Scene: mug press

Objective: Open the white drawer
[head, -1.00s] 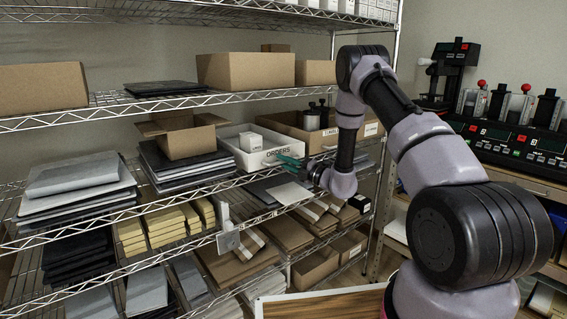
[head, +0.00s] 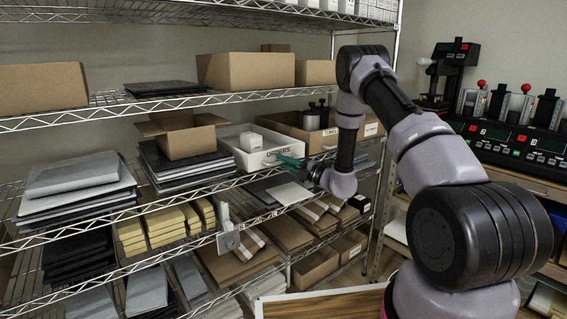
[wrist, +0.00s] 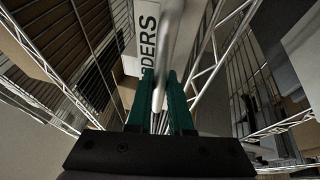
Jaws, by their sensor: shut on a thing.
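The white drawer (head: 262,161), an open-topped bin marked ORDERS, sits on the middle shelf of the wire rack. My gripper (head: 288,159), with teal fingers, is at its front face beside the lettering. In the wrist view, the fingers (wrist: 161,85) are closed around a pale bar (wrist: 168,42), the drawer handle, which runs up between them. The lettered white front (wrist: 147,33) shows just behind it. The grip point itself is partly hidden in the head view by the fingers.
A small white box (head: 251,141) lies in the drawer. An open cardboard bin (head: 290,124) stands to its right. Dark stacked sheets (head: 190,165) lie close on the left. A lower shelf with flat boards and cartons (head: 284,232) lies below the drawer's front.

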